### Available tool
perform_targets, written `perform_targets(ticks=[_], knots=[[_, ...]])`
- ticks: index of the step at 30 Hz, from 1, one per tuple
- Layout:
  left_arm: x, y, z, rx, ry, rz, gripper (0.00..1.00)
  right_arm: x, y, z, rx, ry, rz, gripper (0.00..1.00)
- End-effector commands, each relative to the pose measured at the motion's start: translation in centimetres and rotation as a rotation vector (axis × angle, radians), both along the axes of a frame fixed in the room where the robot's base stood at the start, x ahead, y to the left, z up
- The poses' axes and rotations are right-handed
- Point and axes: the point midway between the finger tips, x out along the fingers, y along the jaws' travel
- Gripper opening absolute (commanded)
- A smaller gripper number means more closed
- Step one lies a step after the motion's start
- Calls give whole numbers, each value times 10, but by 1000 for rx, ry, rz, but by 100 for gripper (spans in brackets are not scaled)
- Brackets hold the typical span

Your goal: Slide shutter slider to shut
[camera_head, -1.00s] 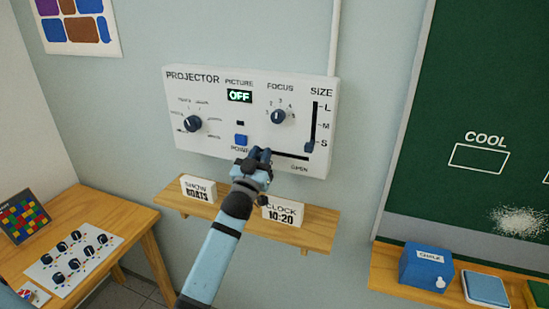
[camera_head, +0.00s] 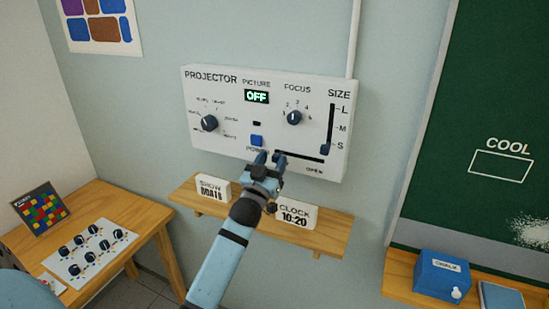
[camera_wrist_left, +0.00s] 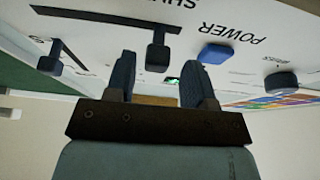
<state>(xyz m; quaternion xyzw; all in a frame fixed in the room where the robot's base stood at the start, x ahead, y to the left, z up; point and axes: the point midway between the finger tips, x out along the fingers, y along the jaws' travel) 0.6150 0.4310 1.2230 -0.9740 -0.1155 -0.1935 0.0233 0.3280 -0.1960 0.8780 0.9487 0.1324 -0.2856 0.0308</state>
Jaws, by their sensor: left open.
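The shutter slider's dark knob (camera_wrist_left: 158,54) shows in the left wrist view, near the end of its slot beside partly cut-off "SHU" lettering. The slot (camera_head: 302,158) runs across the lower part of the white projector panel (camera_head: 236,92), with "OPEN" under its right end. In the head view my gripper hides the slot's left end and the knob. My left gripper (camera_head: 270,157) is open in front of that end. In the wrist view its fingers lie on either side of the knob in the picture; I cannot tell whether they touch it. My right gripper is not in view.
The blue power button (camera_head: 256,140) is just above the gripper. The size slider (camera_head: 326,149) sits right of it, at S. A wooden shelf (camera_head: 335,236) below holds show and clock signs. The focus knob (camera_head: 294,117) and another dial (camera_head: 209,122) are higher up.

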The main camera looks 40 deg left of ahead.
Motion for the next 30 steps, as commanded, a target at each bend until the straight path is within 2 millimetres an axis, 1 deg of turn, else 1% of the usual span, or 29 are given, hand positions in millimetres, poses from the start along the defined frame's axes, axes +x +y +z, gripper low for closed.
perform_targets(ticks=[1,9,12,15,21,30], knots=[[-11,-2,-9,-2,3,0,49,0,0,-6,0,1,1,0],[-67,-15,-33,-2,2,1,49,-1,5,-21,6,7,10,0],[-83,-18,-39,-2,2,1,49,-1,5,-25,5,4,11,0],[-95,-21,-43,-1,2,2,49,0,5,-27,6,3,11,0],[-105,-23,-46,-1,0,2,49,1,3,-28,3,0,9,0],[-105,-23,-45,-1,0,2,49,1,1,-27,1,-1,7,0]])
